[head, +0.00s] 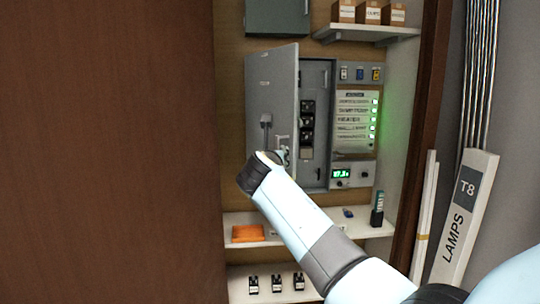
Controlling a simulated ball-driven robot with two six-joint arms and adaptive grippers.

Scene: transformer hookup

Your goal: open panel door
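The grey panel door (272,95) stands partly open, swung out to the left of the grey electrical box. Inside the box (318,75), black breakers (307,125) show in a column. My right arm comes in from the lower right, and its wrist end is at the door's lower part. Small pale parts of my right gripper (282,153) show just past the wrist, close to the door's lower right edge. The wrist hides most of the gripper, so its fingers and any contact with the door are unclear. My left gripper is not in view.
A labelled panel with green lights (356,120) is right of the box. A brown cabinet door (110,150) fills the left. A LAMPS box (464,215) leans at right.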

